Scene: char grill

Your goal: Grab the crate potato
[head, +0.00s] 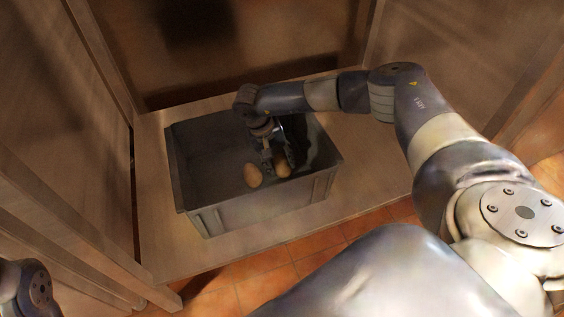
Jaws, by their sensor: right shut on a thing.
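A grey crate (260,212) stands on a wooden shelf, open at the top. Two brown potatoes show inside it, near its front wall. One potato (253,176) lies just left of my right gripper (279,160), apart from the fingers. The other potato (283,171) is between the fingers of my right gripper, which reaches down into the crate and is shut on it. The fingers partly cover this potato. I cannot tell whether it is clear of the crate floor. My left gripper is out of view; only a piece of my left arm shows at the lower left.
The wooden shelf (163,245) has bare margins around the crate. Wooden panels (60,130) rise at the left and behind, and another panel (510,70) stands at the right. The tiled floor (268,283) shows below the shelf's front edge.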

